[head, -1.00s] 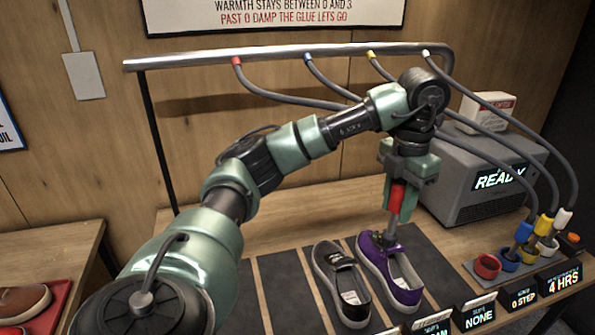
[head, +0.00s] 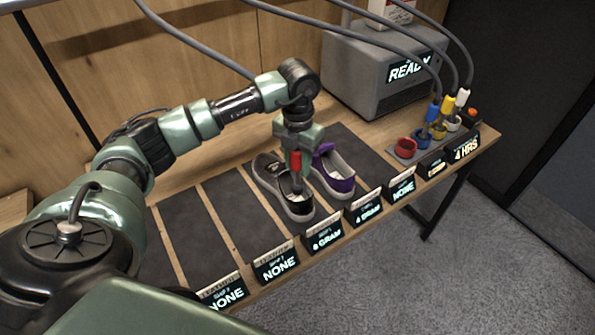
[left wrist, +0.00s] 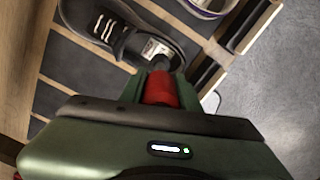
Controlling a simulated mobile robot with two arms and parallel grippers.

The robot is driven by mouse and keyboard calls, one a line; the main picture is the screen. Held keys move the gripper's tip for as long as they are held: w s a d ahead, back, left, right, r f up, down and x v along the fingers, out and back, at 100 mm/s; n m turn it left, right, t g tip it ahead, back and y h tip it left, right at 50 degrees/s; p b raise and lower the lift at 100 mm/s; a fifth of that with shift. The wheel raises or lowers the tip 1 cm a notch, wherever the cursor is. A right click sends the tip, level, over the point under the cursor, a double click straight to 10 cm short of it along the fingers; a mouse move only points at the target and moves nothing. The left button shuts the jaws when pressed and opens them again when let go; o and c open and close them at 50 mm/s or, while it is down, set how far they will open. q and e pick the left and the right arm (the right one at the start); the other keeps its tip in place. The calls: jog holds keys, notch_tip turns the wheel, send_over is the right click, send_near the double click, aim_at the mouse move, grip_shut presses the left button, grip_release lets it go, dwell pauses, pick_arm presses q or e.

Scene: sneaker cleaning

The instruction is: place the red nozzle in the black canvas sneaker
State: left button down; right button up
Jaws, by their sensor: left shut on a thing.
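My left gripper (head: 297,170) is shut on the red nozzle (head: 296,160), which points downward. The nozzle's lower end overlaps the opening of the black canvas sneaker (head: 269,178); I cannot tell whether it is inside or just above. In the left wrist view the red nozzle (left wrist: 160,88) sits between the fingers, and the black sneaker (left wrist: 107,28) lies beyond it, its pale insole label close to the nozzle. A purple sneaker (head: 341,184) stands just right of the black one. My right gripper is not in view.
An empty red cup (head: 405,146) stands on the rack at right, beside blue, yellow and white nozzles in their cups. A grey box (head: 375,75) reads READY. Small signs line the front edge. Dark mats (head: 195,225) to the left are bare. Hoses hang overhead.

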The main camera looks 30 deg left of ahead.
aim_at(298, 183)
pick_arm(q)
notch_tip(298, 183, down, 4)
jog(key=shift+f+p, duration=0.1)
jog(key=shift+p, duration=0.5)
jog(key=shift+f, duration=0.2)
jog(key=shift+w, duration=0.1)
jog(key=shift+f, duration=0.1)
jog(key=shift+f, duration=0.15)
jog(key=c, duration=1)
grip_release()
